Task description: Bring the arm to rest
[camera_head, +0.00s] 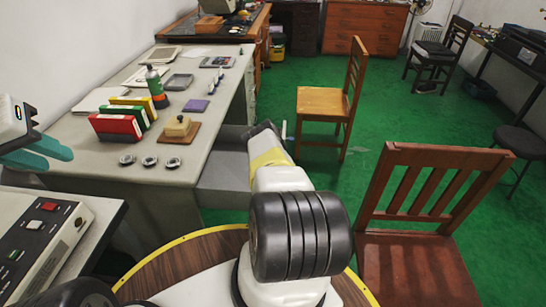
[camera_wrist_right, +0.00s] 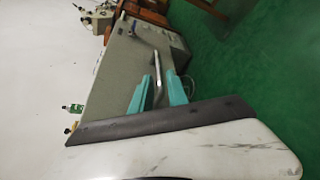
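My left gripper (camera_head: 58,161) is at the left edge of the head view, its two teal fingertips apart with nothing seen between them. It is left of the desk's near end. My right arm (camera_head: 275,170) reaches forward beside the open grey drawer (camera_head: 222,187); its gripper is hidden behind the arm there. In the right wrist view my right gripper (camera_wrist_right: 162,88) shows two teal fingers apart, with a thin metal bar (camera_wrist_right: 156,65) seen between them. I cannot tell whether they touch it. Three bearing rings (camera_head: 150,161) lie in a row on the desk.
The desk (camera_head: 206,125) holds red, green and yellow binders (camera_head: 115,127), a bottle (camera_head: 155,82) and a wooden block on a base (camera_head: 178,127). A chair (camera_head: 420,215) stands at right, another (camera_head: 325,102) behind. A control box (camera_head: 45,235) is at lower left.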

